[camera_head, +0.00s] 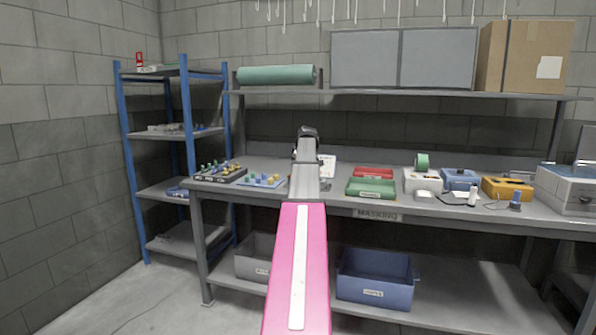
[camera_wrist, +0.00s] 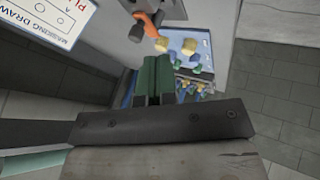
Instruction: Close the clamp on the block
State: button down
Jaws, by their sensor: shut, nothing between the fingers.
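In the wrist view a clamp with an orange handle (camera_wrist: 149,24) is at the top centre. Its dark metal body shows beside the handle. I cannot make out the block clearly, nor whether the clamp is open or closed on it. My gripper (camera_wrist: 154,62) shows below the clamp in that picture, with its two green fingers side by side, shut and empty. The fingertips appear apart from the orange handle. In the head view my own arm hides the gripper and most of the clamp's area on the bench.
A blue tray of yellow, green and blue plugs (camera_wrist: 210,50) lies right of the clamp in the wrist view. A masking drawing (camera_wrist: 45,18) lies at its upper left. On the bench (camera_head: 345,208), green (camera_head: 371,188) and red (camera_head: 373,173) bins stand right of my arm.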

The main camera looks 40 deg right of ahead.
jog(key=shift+d+v, duration=0.2)
jog(key=shift+v, duration=1.45)
jog(key=shift+s, duration=0.1)
